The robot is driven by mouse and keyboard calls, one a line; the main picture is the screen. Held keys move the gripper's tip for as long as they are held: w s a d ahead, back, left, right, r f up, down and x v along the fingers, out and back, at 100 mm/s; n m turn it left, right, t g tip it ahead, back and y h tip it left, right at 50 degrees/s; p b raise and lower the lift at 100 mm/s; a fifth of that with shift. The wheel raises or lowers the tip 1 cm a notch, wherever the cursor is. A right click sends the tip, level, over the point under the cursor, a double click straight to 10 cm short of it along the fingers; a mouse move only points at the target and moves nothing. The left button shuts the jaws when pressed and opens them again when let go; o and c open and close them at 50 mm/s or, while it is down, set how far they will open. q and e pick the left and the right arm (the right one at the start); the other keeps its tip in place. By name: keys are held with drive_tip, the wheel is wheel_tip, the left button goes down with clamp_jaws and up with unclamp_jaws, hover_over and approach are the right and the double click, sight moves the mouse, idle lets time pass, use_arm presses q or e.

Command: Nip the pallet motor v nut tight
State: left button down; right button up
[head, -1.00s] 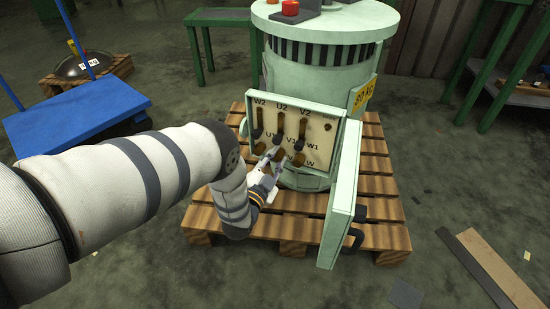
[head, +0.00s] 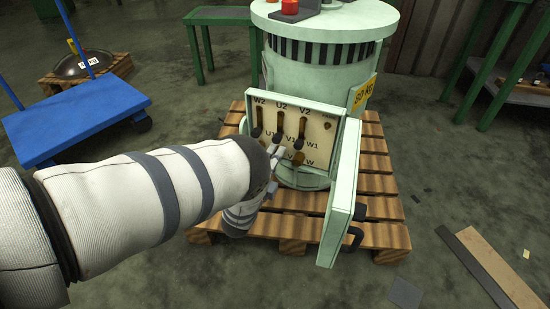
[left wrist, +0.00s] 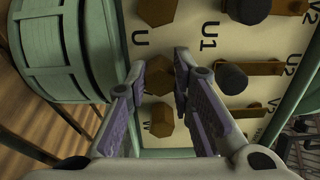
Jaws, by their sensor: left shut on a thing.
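The pallet motor's open terminal box (head: 252,96) faces me, with a cream board of labelled terminals. In the left wrist view the brown hex V nut (left wrist: 157,80) sits between the fingertips of my left gripper (left wrist: 159,68). The gripper is shut on this nut, one finger on each side. The U nut (left wrist: 157,12) is above it and the W nut (left wrist: 161,122) below it in that view. In the head view my left gripper (head: 276,156) is at the lower part of the board and its wrist hides the V nut. My right gripper is not in view.
The green motor (head: 320,62) stands on a wooden pallet (head: 380,205). The box's open door (head: 340,210) sticks out right of the board. Dark terminal posts with brass links (left wrist: 235,76) lie close to the right finger. A blue cart (head: 75,120) stands at left.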

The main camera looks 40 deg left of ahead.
use_arm(q)
drive_tip(key=shift+s+a+m, duration=0.1)
drive_tip(key=shift+m, duration=1)
drive_tip(key=c, duration=1.4)
unclamp_jaws()
drive_tip(key=v, duration=1.2)
drive_tip(key=shift+s, duration=0.1)
